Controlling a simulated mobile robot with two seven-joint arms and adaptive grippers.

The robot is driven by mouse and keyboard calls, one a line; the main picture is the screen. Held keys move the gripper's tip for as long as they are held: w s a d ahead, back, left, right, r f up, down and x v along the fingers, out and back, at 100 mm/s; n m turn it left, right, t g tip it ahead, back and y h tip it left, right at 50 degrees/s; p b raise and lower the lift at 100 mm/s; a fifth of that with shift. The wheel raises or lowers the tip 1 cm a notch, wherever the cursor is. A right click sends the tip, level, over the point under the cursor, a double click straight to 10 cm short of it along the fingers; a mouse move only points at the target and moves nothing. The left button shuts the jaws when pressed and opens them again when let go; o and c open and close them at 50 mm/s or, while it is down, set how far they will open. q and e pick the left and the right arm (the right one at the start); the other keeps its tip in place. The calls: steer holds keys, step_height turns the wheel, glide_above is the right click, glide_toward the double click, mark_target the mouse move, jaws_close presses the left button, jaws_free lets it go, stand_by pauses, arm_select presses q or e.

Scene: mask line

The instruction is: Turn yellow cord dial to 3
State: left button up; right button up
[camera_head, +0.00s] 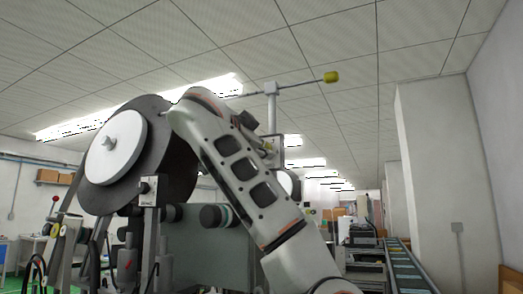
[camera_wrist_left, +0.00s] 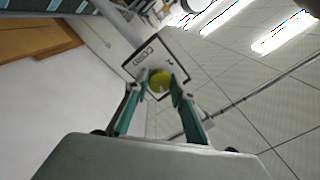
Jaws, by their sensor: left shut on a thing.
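The yellow cord dial (camera_wrist_left: 159,78) sits on a small pale panel (camera_wrist_left: 150,54) with a dark border and the printed word "CORD" in the left wrist view. My left gripper (camera_wrist_left: 161,84) has its two teal-sided fingers on either side of the dial and is shut on it. A small pale mark shows on the dial's face. The scale numbers are too small to read, so I cannot tell the setting. In the head view one of my arms (camera_head: 240,165) fills the middle, and the dial and left gripper are not visible. My right gripper is not in view.
A large dark reel with a white hub (camera_head: 115,150) stands left of my arm. A rod with a yellow tip (camera_head: 331,77) sticks out above. A conveyor (camera_head: 405,268) runs along the right beside a white pillar (camera_head: 435,165).

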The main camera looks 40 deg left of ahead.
arm_select(q)
steer(key=shift+m, duration=0.6)
steer(key=shift+r, duration=0.1)
steer(key=o, duration=1.1)
steer(key=shift+w+a, duration=0.1)
steer(key=shift+w, duration=0.05)
step_height(320, 180, up, 10)
